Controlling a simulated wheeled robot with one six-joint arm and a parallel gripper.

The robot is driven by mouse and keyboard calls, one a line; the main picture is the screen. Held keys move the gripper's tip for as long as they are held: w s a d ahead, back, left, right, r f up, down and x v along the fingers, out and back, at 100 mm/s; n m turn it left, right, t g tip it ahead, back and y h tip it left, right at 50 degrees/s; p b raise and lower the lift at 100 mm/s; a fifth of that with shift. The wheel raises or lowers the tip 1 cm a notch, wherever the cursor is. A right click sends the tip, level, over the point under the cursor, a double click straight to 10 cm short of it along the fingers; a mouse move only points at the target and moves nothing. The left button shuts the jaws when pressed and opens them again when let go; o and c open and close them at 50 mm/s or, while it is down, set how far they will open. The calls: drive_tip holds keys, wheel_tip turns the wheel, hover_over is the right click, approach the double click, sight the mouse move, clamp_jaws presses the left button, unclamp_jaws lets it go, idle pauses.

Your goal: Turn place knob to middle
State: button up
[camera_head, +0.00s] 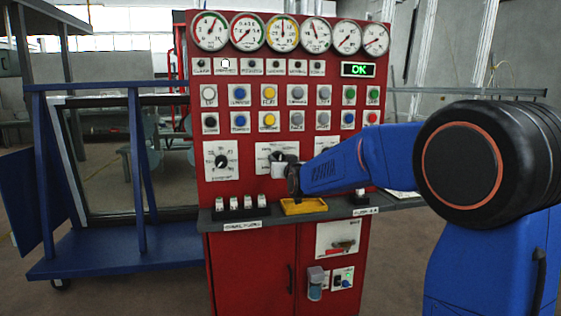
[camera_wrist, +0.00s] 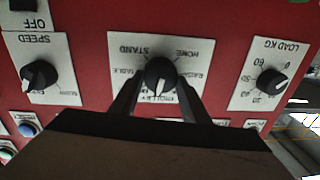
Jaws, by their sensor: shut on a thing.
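The place knob (camera_wrist: 160,72) is a black round knob with a white pointer line on a white label plate (camera_wrist: 186,55), which sits upside down in the wrist view. The pointer line points down in the wrist view, towards a partly hidden label. My gripper (camera_wrist: 159,88) is shut on the knob, with one dark finger on each side. In the head view my gripper (camera_head: 291,178) is at the red panel's middle plate (camera_head: 270,152) and hides most of the knob.
A SPEED knob (camera_wrist: 38,75) and a LOAD KG knob (camera_wrist: 271,81) flank the place knob in the wrist view. On the panel (camera_head: 240,180), buttons and gauges sit above.

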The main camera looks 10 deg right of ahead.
drive_tip(key=m, duration=0.6)
drive_tip(key=shift+d+f+m, duration=0.1)
drive_tip(key=shift+d+m, duration=0.05)
drive_tip(key=shift+m, duration=0.25)
idle(0.4)
drive_tip(key=o, duration=1)
drive_tip(key=shift+o, duration=0.2)
drive_tip(key=s, duration=1.7)
drive_tip(key=shift+s+d+f, duration=0.2)
drive_tip(key=shift+d+f, duration=0.15)
